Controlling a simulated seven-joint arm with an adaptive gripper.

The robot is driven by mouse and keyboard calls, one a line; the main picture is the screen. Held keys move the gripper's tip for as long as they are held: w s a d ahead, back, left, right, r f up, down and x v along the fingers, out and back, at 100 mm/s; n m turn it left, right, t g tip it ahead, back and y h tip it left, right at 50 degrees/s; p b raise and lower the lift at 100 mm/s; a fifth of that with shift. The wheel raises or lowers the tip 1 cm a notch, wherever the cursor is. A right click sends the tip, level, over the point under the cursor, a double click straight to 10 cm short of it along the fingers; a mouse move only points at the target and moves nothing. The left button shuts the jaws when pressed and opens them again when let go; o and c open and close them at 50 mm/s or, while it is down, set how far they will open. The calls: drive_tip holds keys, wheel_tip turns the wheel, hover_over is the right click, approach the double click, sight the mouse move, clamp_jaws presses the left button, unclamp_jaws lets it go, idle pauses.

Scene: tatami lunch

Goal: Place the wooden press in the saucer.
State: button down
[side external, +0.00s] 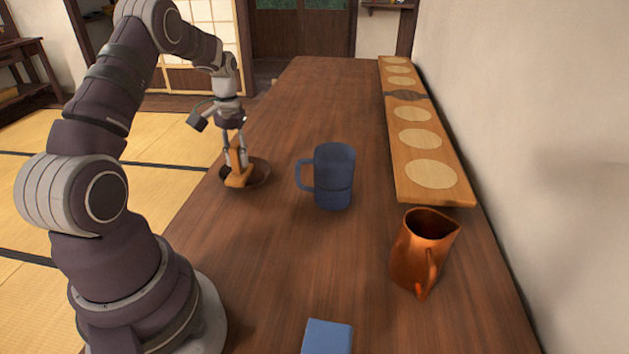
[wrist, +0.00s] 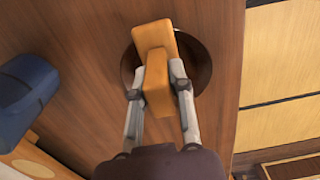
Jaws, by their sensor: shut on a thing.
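The wooden press (side external: 238,177) is a light orange-brown piece with a flat base and an upright handle. My gripper (side external: 236,158) is shut on its handle. The saucer (side external: 260,173) is a dark brown round dish on the table, and the press is over it in the side view. In the wrist view the press (wrist: 156,68) lies between my fingertips (wrist: 160,88), above the saucer (wrist: 202,68), and covers its middle. One end of the base reaches to the saucer's rim. I cannot tell whether the press touches the saucer.
A blue mug (side external: 334,177) stands to the right of the saucer. A copper pitcher (side external: 423,253) and a blue block (side external: 327,337) are nearer the camera. A long board with pale discs (side external: 431,194) lies along the wall. The table's left edge is close to the saucer.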

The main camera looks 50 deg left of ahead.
sight(235, 145)
drive_tip(key=c, duration=1)
unclamp_jaws()
wheel_tip(235, 145, up, 12)
drive_tip(key=shift+r, duration=0.1)
drive_tip(key=w+d+r+m+t+y, duration=0.15)
drive_tip(key=d+r+m, duration=0.35)
drive_tip(key=d, duration=0.7)
drive_tip(key=s+d+m+t, duration=0.1)
drive_tip(key=s+d, duration=0.1)
drive_tip(key=d, duration=0.1)
drive_tip(key=s+d+f+m+t+h, duration=0.1)
drive_tip(key=s+d, duration=0.2)
drive_tip(key=d, duration=0.1)
drive_tip(key=s+d+f+m+t, duration=0.1)
drive_tip(key=s+d+m+t, duration=0.1)
drive_tip(key=s+d, duration=0.1)
drive_tip(key=shift+s+d+f+h, duration=0.15)
drive_tip(key=shift+d+f+h, duration=0.1)
drive_tip(key=shift+d, duration=0.4)
